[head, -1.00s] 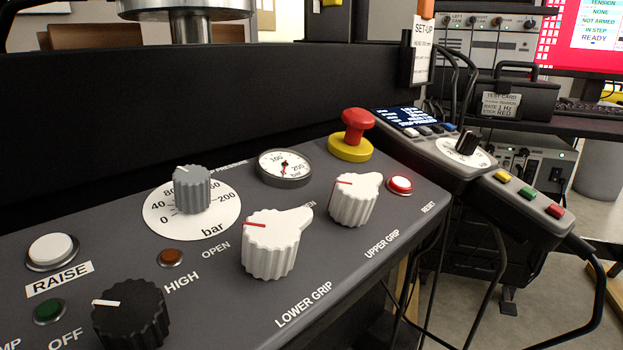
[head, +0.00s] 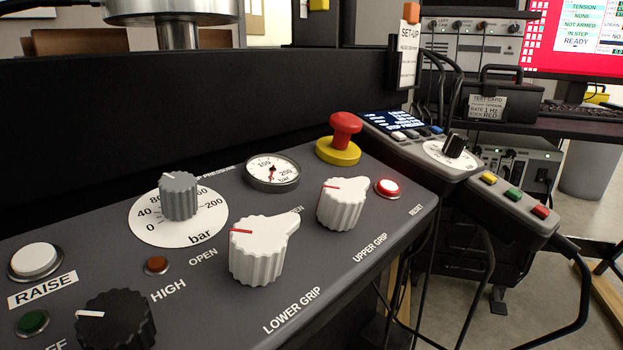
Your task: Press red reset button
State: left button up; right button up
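The button looks bright red. It sits just right of the white UPPER GRIP knob (head: 341,205). Nothing covers it. Neither of my grippers is in the head view.
A red mushroom button on a yellow base (head: 338,152) and a pressure gauge (head: 272,172) stand behind the knobs. The LOWER GRIP knob (head: 257,252) is to the left. A handset (head: 515,205) with coloured buttons and hanging cables is beyond the panel's right edge.

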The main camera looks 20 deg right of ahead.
grip_shut()
dwell(1.1)
